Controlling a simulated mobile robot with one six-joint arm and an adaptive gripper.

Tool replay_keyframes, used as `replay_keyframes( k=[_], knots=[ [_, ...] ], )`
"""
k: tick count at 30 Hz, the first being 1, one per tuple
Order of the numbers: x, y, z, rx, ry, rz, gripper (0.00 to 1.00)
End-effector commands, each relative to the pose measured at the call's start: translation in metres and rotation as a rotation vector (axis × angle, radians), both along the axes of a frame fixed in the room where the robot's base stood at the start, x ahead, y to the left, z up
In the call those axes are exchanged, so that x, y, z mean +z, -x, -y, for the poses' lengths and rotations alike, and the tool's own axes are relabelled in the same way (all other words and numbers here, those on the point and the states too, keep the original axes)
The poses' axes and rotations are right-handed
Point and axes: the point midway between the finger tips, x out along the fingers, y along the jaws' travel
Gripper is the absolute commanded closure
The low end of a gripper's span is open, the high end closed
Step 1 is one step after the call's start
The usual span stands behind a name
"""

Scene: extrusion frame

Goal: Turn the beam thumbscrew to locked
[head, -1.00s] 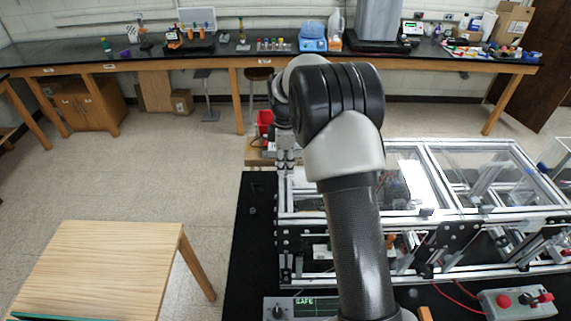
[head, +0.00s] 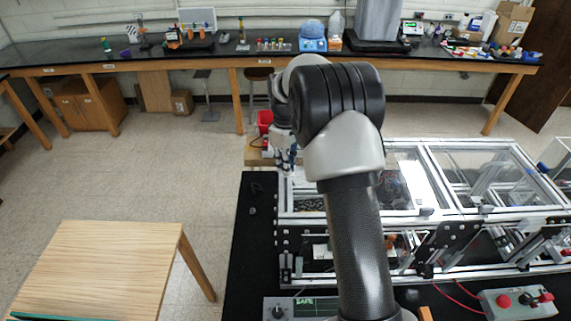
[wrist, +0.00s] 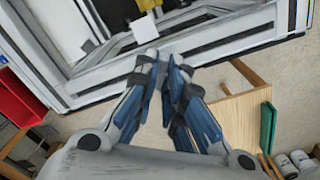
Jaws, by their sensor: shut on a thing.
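My gripper (wrist: 168,64) is shut, its two blue-padded fingers close together at the silver extrusion frame's edge (wrist: 225,42) in the wrist view. The beam thumbscrew is hidden between or behind the fingertips, so I cannot see which way it is turned. In the head view my gripper (head: 287,160) points down at the left back corner of the extrusion frame (head: 300,215). My own arm covers part of the frame there.
A wooden table (head: 105,262) stands at the left front, with open floor behind it. A control box with red buttons (head: 518,303) is at the lower right.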

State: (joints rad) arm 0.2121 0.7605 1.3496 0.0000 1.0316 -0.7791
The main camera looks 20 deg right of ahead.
Motion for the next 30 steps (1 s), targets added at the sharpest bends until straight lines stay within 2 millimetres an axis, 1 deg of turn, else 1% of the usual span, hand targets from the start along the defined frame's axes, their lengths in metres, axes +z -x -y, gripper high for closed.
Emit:
replay_keyframes(
  k=[18, 24, 30],
  knots=[
    [0.0005, -0.0002, 0.0001, -0.581, 0.000, 0.001, 1.00],
    [0.0006, -0.0002, 0.0001, -0.744, 0.000, 0.001, 1.00],
    [0.0006, -0.0003, 0.0001, -0.868, 0.000, 0.001, 1.00]
  ],
)
